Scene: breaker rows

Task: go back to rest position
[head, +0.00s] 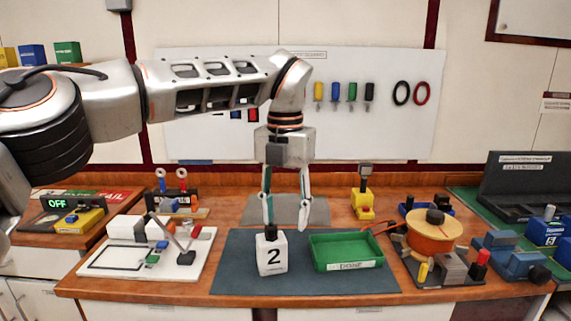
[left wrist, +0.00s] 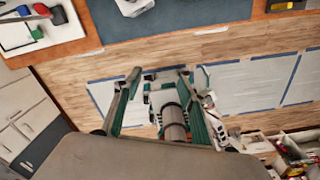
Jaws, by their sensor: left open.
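My left gripper (head: 286,224) is open and empty, its fingers pointing down, in the middle of the head view. A white block marked 2 (head: 271,258) with a black top stands upright on the dark mat (head: 225,275). In the head view the left fingertip overlaps the area just above the block; the wrist view shows the two apart. My left arm stretches across the upper left of the head view.
A green tray (head: 346,265) stands right of the block. An orange spool (head: 434,245) and blue blocks (head: 509,262) lie further right. A white board (head: 150,262) with a lever is at left. A yellow stand (head: 363,203) is behind. Tools hang on the back panel (head: 300,130).

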